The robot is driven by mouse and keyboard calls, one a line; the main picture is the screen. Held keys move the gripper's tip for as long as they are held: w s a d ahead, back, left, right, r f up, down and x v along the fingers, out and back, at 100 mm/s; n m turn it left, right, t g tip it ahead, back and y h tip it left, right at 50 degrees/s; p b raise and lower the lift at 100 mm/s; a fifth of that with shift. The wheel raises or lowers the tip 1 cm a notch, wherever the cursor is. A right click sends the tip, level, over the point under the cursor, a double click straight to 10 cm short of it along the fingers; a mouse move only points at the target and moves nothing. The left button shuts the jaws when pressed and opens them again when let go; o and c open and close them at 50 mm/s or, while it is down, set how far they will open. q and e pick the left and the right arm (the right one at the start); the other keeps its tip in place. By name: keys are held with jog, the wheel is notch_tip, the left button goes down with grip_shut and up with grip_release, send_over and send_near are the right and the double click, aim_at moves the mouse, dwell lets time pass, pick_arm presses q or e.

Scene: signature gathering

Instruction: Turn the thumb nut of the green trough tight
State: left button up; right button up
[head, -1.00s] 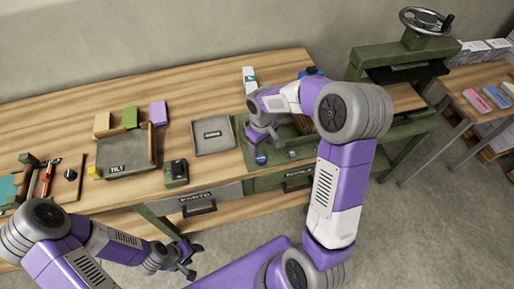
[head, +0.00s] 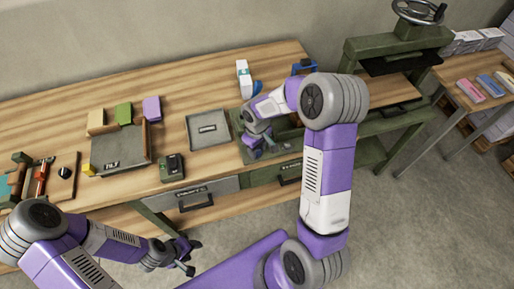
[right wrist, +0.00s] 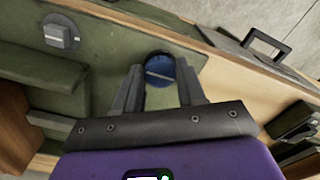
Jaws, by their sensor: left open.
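The green trough (head: 294,136) lies along the bench's front edge, partly hidden behind my right arm; its green surface fills much of the right wrist view (right wrist: 112,50). The blue thumb nut (right wrist: 160,69), round with a pale bar across its face, sits on it. My right gripper (right wrist: 160,66) has its two fingers apart, one on each side of the nut, with what looks like a small gap. In the head view my right gripper (head: 262,150) hides the nut. My left gripper (head: 190,258) is open and empty in front of the bench.
A grey knob (right wrist: 61,32) sits beside the nut on the green surface. A grey tray (head: 208,130) and a small dark box (head: 172,167) stand to the left. Drawers with handles lie below the bench edge. A press with a handwheel (head: 418,12) stands at right.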

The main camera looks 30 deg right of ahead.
jog(key=c, duration=0.3)
jog(key=shift+c, duration=0.2)
jog(key=m+b, duration=0.1)
jog(key=m, duration=0.2)
jog(key=shift+m+b, duration=0.35)
jog(key=shift+m, duration=0.05)
jog(key=m, duration=0.4)
jog(key=shift+a+m+b, duration=0.1)
jog(key=shift+m+b, duration=0.2)
jog(key=shift+b, duration=0.1)
jog(key=m, duration=0.4)
jog(key=shift+r+p, duration=0.1)
jog(key=shift+p, duration=0.2)
jog(key=shift+w+m+p, duration=0.1)
jog(key=shift+m+p, duration=0.85)
jog(key=shift+m, duration=1.85)
